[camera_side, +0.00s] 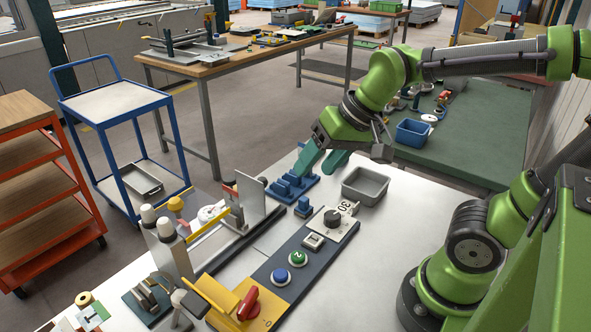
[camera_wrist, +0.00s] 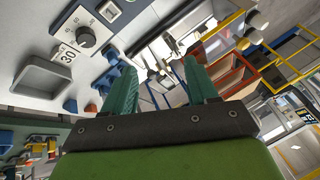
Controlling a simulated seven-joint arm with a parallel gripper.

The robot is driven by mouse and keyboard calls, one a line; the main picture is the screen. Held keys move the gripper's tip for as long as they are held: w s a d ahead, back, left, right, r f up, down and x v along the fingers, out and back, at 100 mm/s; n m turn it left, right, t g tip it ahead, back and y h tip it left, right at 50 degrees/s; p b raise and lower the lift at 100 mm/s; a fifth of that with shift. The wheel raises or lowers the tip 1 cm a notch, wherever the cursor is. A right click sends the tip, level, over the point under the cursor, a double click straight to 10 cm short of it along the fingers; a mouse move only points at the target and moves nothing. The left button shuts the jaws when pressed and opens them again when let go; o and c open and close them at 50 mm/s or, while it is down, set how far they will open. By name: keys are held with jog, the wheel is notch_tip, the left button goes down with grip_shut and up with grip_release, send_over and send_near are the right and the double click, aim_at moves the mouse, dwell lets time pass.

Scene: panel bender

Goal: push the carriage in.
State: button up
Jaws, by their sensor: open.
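The carriage seems to be the block with an upright metal plate (camera_side: 250,202) on the dark rail at the middle left in the side view. I cannot tell its exact limits or how far in it sits. My gripper (camera_side: 316,166) hangs behind and to the right of it, above the blue blocks (camera_side: 289,187), apart from the carriage. Its two teal fingers are spread with nothing between them. The wrist view also shows my gripper (camera_wrist: 157,82) open and empty, tilted so that the room shows past the fingers. The carriage is not clear there.
A grey tray (camera_side: 365,186) and a small blue block (camera_side: 304,207) lie near my gripper. A dark control panel (camera_side: 262,270) has a dial (camera_side: 332,219), green and blue buttons and a red switch (camera_side: 247,303). White posts (camera_side: 172,248) stand left of the rail.

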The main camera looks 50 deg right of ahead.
jog(key=w+d+f+m+g+h, duration=0.25)
jog(key=w+m, duration=0.55)
jog(key=w, duration=0.5)
jog(key=m, duration=0.8)
send_near(263, 178)
jog(key=shift+g, duration=0.45)
jog(key=w+f, duration=0.1)
jog(key=f, duration=0.2)
jog(key=w+f, duration=0.1)
jog(key=f, duration=0.3)
jog(key=w+f, duration=0.1)
jog(key=f, duration=0.3)
jog(key=shift+d, duration=0.1)
grip_shut()
